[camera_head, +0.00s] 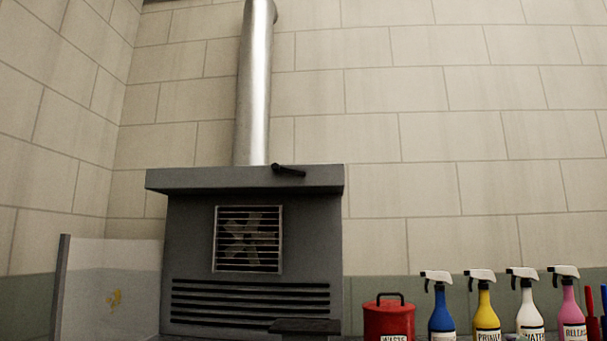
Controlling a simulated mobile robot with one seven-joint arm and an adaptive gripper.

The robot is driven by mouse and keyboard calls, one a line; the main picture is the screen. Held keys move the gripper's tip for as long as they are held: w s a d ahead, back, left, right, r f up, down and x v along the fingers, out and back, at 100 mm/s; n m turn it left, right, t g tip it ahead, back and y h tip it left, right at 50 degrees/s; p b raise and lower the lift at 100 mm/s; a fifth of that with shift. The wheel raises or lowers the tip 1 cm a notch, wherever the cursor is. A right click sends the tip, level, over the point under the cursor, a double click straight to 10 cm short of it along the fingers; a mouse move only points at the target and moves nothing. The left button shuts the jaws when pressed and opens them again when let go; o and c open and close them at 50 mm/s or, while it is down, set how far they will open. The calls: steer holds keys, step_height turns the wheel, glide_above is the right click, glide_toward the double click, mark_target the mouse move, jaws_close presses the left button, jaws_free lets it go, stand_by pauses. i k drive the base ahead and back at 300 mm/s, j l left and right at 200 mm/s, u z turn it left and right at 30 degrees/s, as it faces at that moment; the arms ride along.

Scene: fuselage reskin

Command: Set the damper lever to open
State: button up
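A small black damper lever (289,171) sticks out from the front edge of the grey hood top (210,180), right of the metal duct. It lies nearly level, its free end pointing right and slightly down. I see no open or shut marking on it. The grey extractor unit (190,235) has a square fan grille (247,239) and several dark slots below it. The silver duct (254,85) rises from its top. My gripper does not show in this view.
A red waste can (389,320) stands right of the unit. Blue (441,312), yellow (486,312), white (530,314) and pink (571,312) spray bottles line up beside it. A pale panel (108,290) stands at left. The space before the lever looks clear.

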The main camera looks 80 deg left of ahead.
mark_target(275, 167)
steer(key=u, duration=2.65)
